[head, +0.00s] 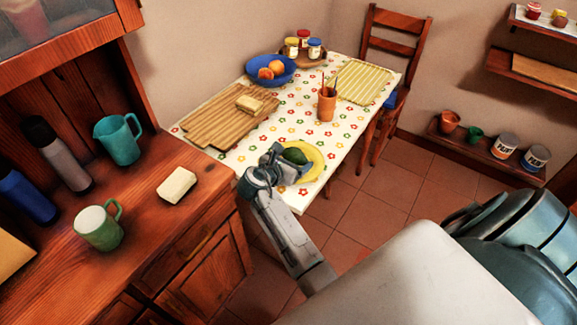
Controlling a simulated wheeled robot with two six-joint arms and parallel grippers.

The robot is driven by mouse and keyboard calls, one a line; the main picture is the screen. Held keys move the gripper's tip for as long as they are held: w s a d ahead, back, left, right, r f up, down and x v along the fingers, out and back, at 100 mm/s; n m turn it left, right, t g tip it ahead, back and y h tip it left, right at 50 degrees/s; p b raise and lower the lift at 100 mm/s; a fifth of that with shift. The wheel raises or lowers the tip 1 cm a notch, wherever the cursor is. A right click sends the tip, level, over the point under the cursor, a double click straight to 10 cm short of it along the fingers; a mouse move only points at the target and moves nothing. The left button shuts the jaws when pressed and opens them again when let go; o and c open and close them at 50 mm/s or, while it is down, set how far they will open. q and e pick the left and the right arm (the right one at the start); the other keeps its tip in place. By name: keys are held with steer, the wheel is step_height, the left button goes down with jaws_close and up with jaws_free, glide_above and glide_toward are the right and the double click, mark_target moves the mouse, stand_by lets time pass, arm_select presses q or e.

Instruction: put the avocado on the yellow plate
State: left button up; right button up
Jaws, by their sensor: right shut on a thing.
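The dark green avocado (295,156) is at the jaws of my right gripper (285,160), which is shut on it. The yellow plate (316,161) lies near the front corner of the table, partly hidden behind the gripper and the avocado. The avocado shows over the plate's left part. I cannot tell whether it touches the plate. My left gripper is not in view.
The flowered table (258,150) also holds a cutting board (205,117) with a pale block, a terracotta cup (326,104), a blue bowl (262,78) with fruit, jars and a striped cloth (361,82). A wooden counter (150,235) with mugs and bottles stands at left.

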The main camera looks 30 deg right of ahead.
steer(key=shift+w+a, duration=0.15)
steer(key=shift+a, duration=0.7)
step_height(320, 180, down, 3)
steer(key=shift+d+f+p, duration=0.1)
steer(key=shift+d+p, duration=0.05)
steer(key=shift+p, duration=0.15)
steer(key=shift+f, duration=0.2)
steer(key=shift+f, duration=0.3)
steer(key=o, duration=1)
steer(key=shift+c, duration=0.2)
steer(key=shift+r, duration=0.15)
